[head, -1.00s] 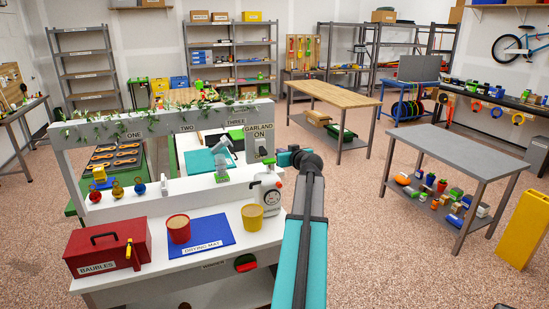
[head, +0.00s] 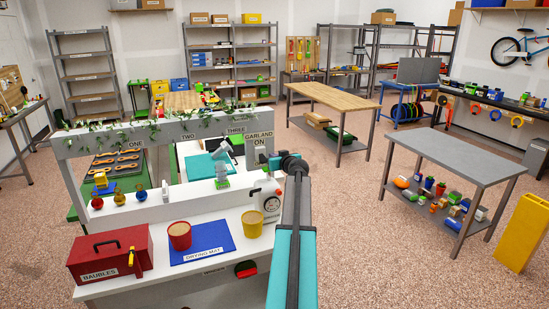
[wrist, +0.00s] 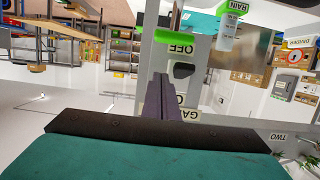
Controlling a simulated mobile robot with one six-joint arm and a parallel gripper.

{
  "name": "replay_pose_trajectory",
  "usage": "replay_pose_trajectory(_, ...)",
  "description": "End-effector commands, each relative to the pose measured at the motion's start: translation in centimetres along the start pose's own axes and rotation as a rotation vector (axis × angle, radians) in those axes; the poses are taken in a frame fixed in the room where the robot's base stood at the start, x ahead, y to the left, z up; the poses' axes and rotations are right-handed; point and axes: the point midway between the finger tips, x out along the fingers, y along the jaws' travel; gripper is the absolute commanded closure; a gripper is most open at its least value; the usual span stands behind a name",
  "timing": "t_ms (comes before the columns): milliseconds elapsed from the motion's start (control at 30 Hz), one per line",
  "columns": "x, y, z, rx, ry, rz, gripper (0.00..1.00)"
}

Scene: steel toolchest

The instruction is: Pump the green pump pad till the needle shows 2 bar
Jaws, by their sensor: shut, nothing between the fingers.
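The white pump (head: 270,200) stands at the right end of the white bench, with a round dial on its front. Its needle is too small to read. In the wrist view a green pad (wrist: 175,36) shows past my fingertips, beside the upside-down OFF label; it looks like the pump pad, but I cannot be sure. I cannot make out this pad in the head view. My gripper (head: 267,159) is shut and empty, just above the pump and in front of the GARLAND ON panel (head: 259,140). Its dark closed fingers (wrist: 159,88) are apart from the green pad.
The white frame (head: 200,128) with a garland rises behind the bench. The yellow pot (head: 252,224), red pot (head: 180,236), blue drying mat (head: 205,250) and red baubles box (head: 105,262) stand on the bench.

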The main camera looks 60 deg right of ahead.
Motion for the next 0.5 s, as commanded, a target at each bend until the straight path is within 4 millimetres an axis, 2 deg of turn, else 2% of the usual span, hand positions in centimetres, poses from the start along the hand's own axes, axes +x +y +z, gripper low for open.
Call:
replay_pose_trajectory(100, 1.4, 0.0, -0.1, -0.001, -0.002, -0.001, 1.00)
replay_pose_trajectory(500, 1.9, 0.0, 3.2, 0.001, -0.002, -0.001, 1.00)
